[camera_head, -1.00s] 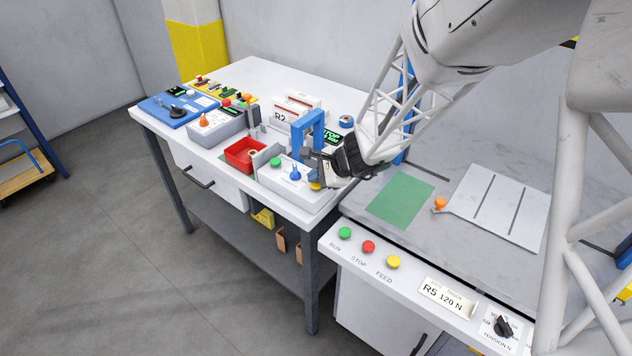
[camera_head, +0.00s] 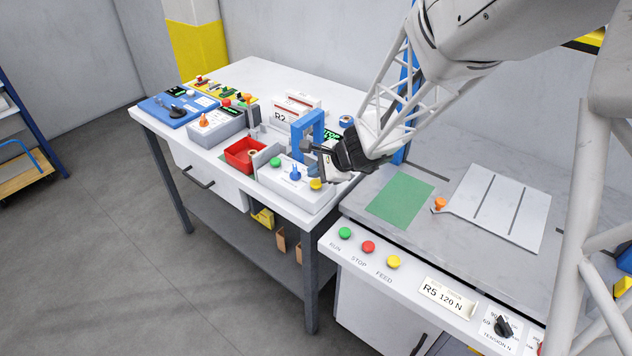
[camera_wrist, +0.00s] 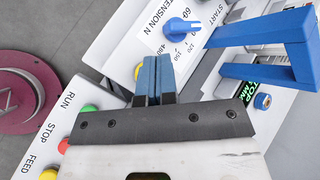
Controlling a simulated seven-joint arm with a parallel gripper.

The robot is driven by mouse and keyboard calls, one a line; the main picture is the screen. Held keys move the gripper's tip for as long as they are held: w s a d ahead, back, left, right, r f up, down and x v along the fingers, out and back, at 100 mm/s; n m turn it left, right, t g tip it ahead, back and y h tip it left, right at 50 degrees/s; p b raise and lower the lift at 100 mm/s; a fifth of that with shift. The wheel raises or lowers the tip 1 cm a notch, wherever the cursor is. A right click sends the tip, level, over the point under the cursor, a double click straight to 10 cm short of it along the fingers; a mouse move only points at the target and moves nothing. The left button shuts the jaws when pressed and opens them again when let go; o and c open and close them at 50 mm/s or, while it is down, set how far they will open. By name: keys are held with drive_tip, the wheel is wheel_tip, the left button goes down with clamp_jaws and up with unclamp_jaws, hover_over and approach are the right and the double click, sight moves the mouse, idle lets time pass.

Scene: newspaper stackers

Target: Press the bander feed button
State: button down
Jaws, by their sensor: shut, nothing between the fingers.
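A yellow button (camera_head: 315,184) sits on the front right of a small grey-white machine (camera_head: 309,197) with a blue arch (camera_head: 308,128), beside a blue dial (camera_head: 295,173) and a green button (camera_head: 275,162). My gripper (camera_head: 326,170) is just above and behind this yellow button, apart from it in the head view. In the wrist view the shut, empty blue fingers (camera_wrist: 157,65) partly hide a yellow button (camera_wrist: 138,71). Another yellow button (camera_head: 392,262), labelled FEED, is on the larger front panel; it also shows in the wrist view (camera_wrist: 48,174).
A green RUN button (camera_head: 345,233) and red STOP button (camera_head: 368,246) sit beside the FEED button. A red tray (camera_head: 245,154) stands left of the arch machine. A green sheet (camera_head: 400,200) lies flat on the larger machine's top.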

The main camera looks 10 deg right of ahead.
sight(316, 184)
drive_tip(key=shift+r, duration=2.45)
drive_tip(key=shift+s+r, duration=0.2)
drive_tip(key=s+d+r+n+h, duration=0.2)
drive_tip(key=s+d+r+n, duration=0.1)
drive_tip(key=s, duration=0.7)
drive_tip(key=s+d+r+n+g+h, duration=0.1)
drive_tip(key=s+d+r+n+h, duration=0.2)
drive_tip(key=s+n, duration=0.4)
drive_tip(key=s+d+r+n+g+h, duration=0.1)
drive_tip(key=s+d+r+n+h, duration=0.2)
drive_tip(key=s, duration=1)
wheel_tip(316, 184, up, 3)
drive_tip(key=shift+s+d+f+n, duration=0.15)
drive_tip(key=shift+s+d+n, duration=0.35)
drive_tip(key=shift+n, duration=0.7)
drive_tip(key=shift+w+d, duration=0.1)
drive_tip(key=shift+w, duration=0.1)
